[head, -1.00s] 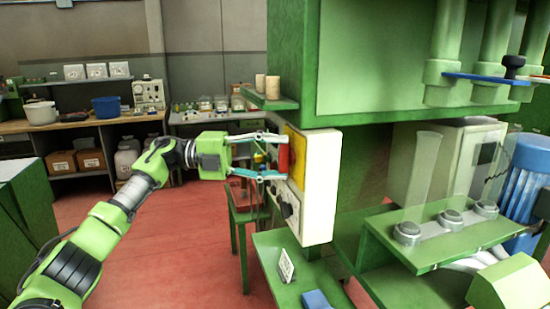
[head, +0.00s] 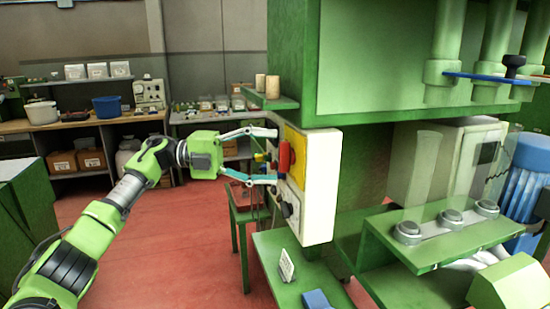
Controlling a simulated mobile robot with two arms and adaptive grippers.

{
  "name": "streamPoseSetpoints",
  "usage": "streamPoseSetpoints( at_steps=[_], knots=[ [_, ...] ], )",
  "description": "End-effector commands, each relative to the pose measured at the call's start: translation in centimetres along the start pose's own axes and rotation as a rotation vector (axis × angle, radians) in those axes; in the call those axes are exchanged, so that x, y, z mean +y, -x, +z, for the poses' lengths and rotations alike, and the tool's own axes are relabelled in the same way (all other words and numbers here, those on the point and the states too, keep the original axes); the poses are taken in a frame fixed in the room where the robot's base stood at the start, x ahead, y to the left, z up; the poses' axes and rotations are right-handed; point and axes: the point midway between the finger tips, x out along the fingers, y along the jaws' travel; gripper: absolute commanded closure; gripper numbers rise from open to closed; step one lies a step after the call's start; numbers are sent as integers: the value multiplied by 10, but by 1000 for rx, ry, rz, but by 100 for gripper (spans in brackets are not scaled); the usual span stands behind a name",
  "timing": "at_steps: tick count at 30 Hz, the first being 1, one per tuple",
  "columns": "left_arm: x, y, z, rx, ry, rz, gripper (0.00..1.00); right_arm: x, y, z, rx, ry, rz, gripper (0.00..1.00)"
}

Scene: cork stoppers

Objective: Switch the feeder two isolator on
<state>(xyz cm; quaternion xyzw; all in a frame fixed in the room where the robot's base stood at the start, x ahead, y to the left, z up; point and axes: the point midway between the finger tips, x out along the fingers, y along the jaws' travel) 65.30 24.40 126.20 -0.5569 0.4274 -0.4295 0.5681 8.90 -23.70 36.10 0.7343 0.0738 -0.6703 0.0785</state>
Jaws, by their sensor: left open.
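A white switch box (head: 321,190) is fixed to the side of the green cabinet. Its left face carries a yellow plate (head: 297,160) with a red handle (head: 285,157) standing upright on it, and a black knob (head: 287,209) lower down. I cannot read any label that tells which one is feeder two. My left gripper (head: 277,156) is open in front of the red handle, one finger above it and one below. The fingers look apart from the handle, though contact is hard to judge. My right gripper is not in view.
Two corks (head: 266,86) stand on a small green shelf (head: 270,98) just above the box. A green bench (head: 265,250) below holds a small white card (head: 287,265) and a blue block (head: 317,300). Red floor (head: 170,240) is clear to the left.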

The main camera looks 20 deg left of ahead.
Motion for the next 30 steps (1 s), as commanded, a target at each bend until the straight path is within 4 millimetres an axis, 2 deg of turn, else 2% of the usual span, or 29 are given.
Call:
streamPoseSetpoints(
  at_steps=[1,6,13,18,30],
  knots=[
    [0,12,1,-6,1,0,33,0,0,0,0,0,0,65],
    [-1,50,1,-5,0,-1,33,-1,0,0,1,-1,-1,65],
    [-1,87,1,-4,0,-1,33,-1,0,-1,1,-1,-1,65],
    [0,98,0,-1,0,0,33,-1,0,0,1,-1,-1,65],
    [0,98,0,-1,0,1,33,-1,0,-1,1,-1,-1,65]
  ],
)
